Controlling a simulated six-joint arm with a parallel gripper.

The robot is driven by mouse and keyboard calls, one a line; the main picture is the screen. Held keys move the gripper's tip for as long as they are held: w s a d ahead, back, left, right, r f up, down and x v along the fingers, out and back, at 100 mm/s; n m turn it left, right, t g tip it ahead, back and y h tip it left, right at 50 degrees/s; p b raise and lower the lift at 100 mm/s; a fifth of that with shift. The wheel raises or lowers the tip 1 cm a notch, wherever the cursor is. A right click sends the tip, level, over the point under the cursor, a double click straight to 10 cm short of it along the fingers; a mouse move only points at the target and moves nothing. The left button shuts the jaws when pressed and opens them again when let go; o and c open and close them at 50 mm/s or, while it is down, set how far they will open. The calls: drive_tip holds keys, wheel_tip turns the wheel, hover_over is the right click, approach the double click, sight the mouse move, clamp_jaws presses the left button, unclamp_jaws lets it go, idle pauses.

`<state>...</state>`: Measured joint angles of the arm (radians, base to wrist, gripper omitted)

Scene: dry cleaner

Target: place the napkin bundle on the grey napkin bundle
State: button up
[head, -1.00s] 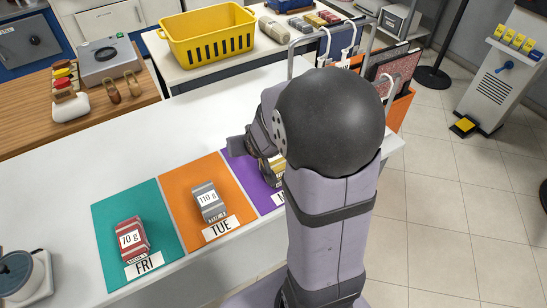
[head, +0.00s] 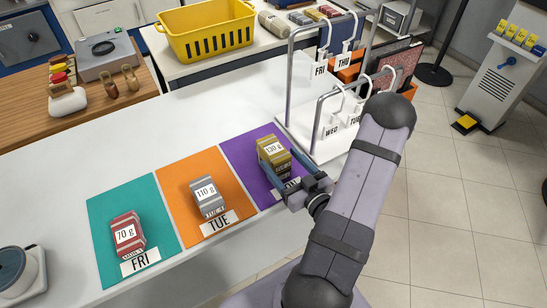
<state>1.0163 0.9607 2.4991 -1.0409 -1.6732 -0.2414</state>
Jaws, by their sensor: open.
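The grey napkin bundle (head: 207,194), labelled 110 g, lies on the orange mat (head: 178,178) marked TUE. A yellow-brown napkin bundle (head: 273,154), labelled 130 g, lies on the purple mat (head: 240,150). A red napkin bundle (head: 127,234), labelled 70 g, lies on the teal mat (head: 100,216) marked FRI. My gripper (head: 283,174) is open at the near side of the yellow-brown bundle, with its fingers pointing left toward it. Whether a finger touches that bundle I cannot tell. My gripper partly covers the purple mat's label.
A white rack (head: 322,145) with hanging day tags stands right behind my gripper. A yellow basket (head: 207,35) is on the back counter. A white-and-grey device (head: 22,275) sits at the lower left. The white counter behind the mats is clear.

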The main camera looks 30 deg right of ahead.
sight(273, 150)
drive_tip(key=shift+s+a+r+t, duration=0.15)
drive_tip(key=shift+s+t, duration=0.15)
drive_tip(key=shift+s, duration=0.75)
drive_tip(key=shift+w, duration=1.15)
drive_tip(key=shift+p, duration=0.3)
drive_tip(key=shift+w+f+p, duration=0.15)
drive_tip(key=shift+w+p, duration=0.4)
drive_tip(key=shift+w, duration=0.75)
drive_tip(key=shift+w+f+p, duration=0.1)
drive_tip(key=shift+w+p, duration=0.4)
drive_tip(key=shift+w, duration=0.75)
drive_tip(key=c, duration=1.3)
drive_tip(key=shift+r, duration=0.15)
